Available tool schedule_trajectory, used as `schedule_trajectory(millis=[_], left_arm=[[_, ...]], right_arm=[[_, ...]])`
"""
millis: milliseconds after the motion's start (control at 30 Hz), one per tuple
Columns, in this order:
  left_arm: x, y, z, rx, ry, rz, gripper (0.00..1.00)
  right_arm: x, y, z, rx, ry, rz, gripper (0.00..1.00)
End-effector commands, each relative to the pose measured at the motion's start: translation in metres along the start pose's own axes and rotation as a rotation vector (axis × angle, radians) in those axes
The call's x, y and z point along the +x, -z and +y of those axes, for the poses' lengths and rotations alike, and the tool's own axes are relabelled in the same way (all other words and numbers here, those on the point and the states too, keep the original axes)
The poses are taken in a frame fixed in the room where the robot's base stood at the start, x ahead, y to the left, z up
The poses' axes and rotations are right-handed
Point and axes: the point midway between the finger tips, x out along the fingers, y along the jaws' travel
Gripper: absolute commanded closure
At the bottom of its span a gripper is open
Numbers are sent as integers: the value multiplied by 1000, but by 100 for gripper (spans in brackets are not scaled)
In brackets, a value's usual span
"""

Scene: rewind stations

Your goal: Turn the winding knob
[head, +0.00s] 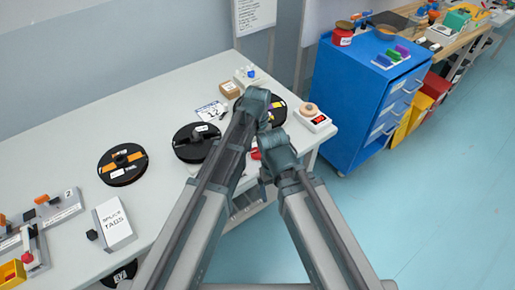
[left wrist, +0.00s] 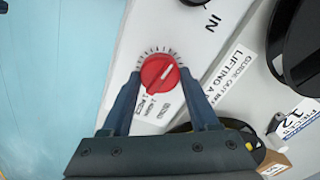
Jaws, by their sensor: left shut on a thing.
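The winding knob (left wrist: 160,75) is round and red with a pale pointer line, on a white panel with a ring of tick marks. The line points to the upper right in the left wrist view. My left gripper (left wrist: 158,82) has one dark finger on each side of the knob and is shut on it. In the head view my two arms cover the middle of the bench, and a small patch of red (head: 256,154) shows between them; I cannot tell if it is the knob. My right gripper's fingers are not seen.
A blue cabinet (head: 345,85) stands at right. The floor (head: 440,200) is clear.

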Motion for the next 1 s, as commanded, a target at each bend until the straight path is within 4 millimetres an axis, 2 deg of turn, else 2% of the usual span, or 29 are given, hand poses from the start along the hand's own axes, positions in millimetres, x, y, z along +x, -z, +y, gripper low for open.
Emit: schedule_trajectory(millis=[67, 100, 267, 667, 867, 1000], left_arm=[[0, 0, 0, 1, 0, 0, 95], [0, 0, 0, 1, 0, 0, 37], [0, 0, 0, 2, 0, 0, 9], [-3, 0, 0, 3, 0, 0, 9], [-17, 0, 0, 3, 0, 0, 9], [-35, 0, 0, 3, 0, 0, 9]], right_arm=[[0, 0, 0, 0, 0, 0, 9], [0, 0, 0, 0, 0, 0, 9], [0, 0, 0, 0, 0, 0, 9], [-3, 0, 0, 0, 0, 0, 9], [-17, -1, 2, 0, 0, 0, 9], [-34, -2, 3, 0, 0, 0, 9]])
